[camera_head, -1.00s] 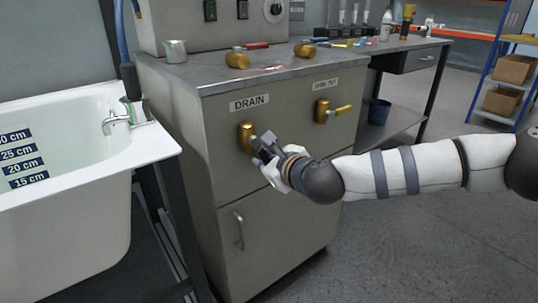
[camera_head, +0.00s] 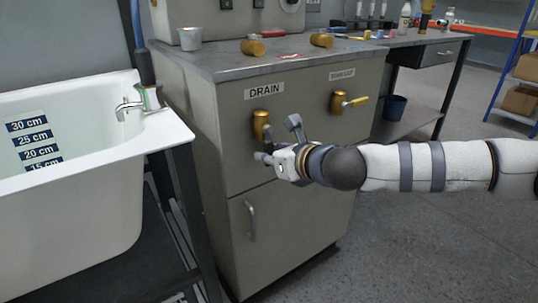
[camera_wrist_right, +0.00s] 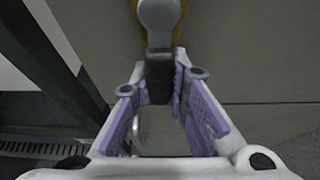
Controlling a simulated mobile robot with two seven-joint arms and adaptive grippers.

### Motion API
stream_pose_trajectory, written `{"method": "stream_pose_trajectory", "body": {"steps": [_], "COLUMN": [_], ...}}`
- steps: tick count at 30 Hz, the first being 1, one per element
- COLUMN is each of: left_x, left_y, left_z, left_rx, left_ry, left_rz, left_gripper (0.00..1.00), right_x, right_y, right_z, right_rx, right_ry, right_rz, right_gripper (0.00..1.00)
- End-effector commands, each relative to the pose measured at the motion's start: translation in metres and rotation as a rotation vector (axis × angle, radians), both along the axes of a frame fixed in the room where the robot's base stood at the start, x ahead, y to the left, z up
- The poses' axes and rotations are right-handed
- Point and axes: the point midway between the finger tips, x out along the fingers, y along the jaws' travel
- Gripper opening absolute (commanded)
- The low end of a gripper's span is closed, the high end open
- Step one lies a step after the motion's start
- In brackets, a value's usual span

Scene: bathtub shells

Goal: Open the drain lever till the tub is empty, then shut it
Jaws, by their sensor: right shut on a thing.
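The drain lever's brass valve body (camera_head: 261,124) is on the cabinet front under the DRAIN label. My right gripper (camera_head: 268,157) is just below it, shut on the lever. In the right wrist view, the lever's dark grip (camera_wrist_right: 159,76) points down between the finger pads of my gripper (camera_wrist_right: 160,105). The white tub (camera_head: 75,222) stands at the left, with depth marks (camera_head: 30,140) on its inside wall. I cannot make out a water surface, and the near rim hides the tub's bottom. My left gripper is not in view.
A second brass valve (camera_head: 340,102) with a yellow handle is to the right on the same cabinet (camera_head: 305,195). A metal cup (camera_head: 190,39) and loose brass parts (camera_head: 253,47) lie on top. A door handle (camera_head: 250,221) sticks out below.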

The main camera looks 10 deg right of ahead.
Motion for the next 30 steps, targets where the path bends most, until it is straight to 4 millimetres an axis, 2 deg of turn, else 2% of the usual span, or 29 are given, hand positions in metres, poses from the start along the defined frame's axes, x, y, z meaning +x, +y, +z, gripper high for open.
{"method": "stream_pose_trajectory", "body": {"steps": [9, 10, 12, 23, 26, 30], "left_x": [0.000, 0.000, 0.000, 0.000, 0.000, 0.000], "left_y": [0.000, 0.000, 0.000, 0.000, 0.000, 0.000], "left_z": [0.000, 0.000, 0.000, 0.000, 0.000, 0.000], "left_rx": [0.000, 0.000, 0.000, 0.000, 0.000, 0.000], "left_ry": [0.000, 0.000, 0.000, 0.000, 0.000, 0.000], "left_rz": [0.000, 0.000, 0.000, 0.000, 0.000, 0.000], "left_gripper": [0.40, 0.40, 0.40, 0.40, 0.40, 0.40], "right_x": [-0.001, -0.001, -0.001, -0.005, -0.022, -0.056], "right_y": [0.001, 0.001, 0.001, -0.001, -0.008, -0.021], "right_z": [0.000, 0.000, -0.001, 0.002, 0.010, 0.025], "right_rx": [0.007, 0.007, 0.006, 0.003, 0.005, 0.004], "right_ry": [0.005, 0.005, 0.004, 0.002, 0.002, 0.000], "right_rz": [0.002, 0.002, 0.002, 0.001, 0.001, 0.002], "right_gripper": [0.00, 0.20, 0.36, 0.37, 0.37, 0.37]}}
